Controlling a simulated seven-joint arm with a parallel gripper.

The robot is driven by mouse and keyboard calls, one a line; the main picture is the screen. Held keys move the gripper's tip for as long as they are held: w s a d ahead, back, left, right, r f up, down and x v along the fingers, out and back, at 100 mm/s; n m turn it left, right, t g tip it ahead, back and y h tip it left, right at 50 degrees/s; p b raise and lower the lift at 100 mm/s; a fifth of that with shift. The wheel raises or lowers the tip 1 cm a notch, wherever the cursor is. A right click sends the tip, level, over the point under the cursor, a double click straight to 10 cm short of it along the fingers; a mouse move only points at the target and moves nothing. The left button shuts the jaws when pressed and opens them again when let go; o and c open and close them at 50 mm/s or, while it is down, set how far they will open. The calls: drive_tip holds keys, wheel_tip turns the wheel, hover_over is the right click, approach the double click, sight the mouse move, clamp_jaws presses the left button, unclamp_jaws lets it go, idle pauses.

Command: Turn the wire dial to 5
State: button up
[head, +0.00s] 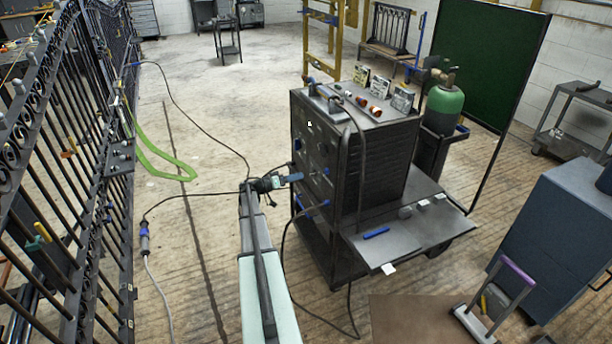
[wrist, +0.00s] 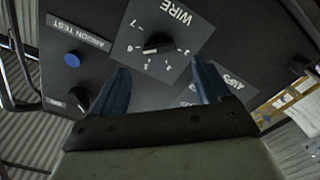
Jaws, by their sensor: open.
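The wire dial (wrist: 158,43) is a black knob on a grey square plate marked WIRE, with small numbers around it, in the wrist view. The number that it points to is too small to read surely. My gripper (wrist: 161,68) has its two blue fingers apart, one on each side below the knob in the picture, with nothing held between them. In the head view my gripper (head: 294,177) is at the left face of the dark welding machine (head: 380,165); the dial itself is too small to make out there.
In the wrist view a blue button (wrist: 72,60) under an ARGON TEST label and another black knob (wrist: 79,97) are at left. An AMPS plate (wrist: 222,80) lies at right, partly behind a finger. A black gate (head: 90,120) stands at left; cables cross the floor.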

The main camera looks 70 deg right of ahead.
sight(312, 174)
drive_tip(key=shift+x, duration=2.85)
drive_tip(key=c, duration=1)
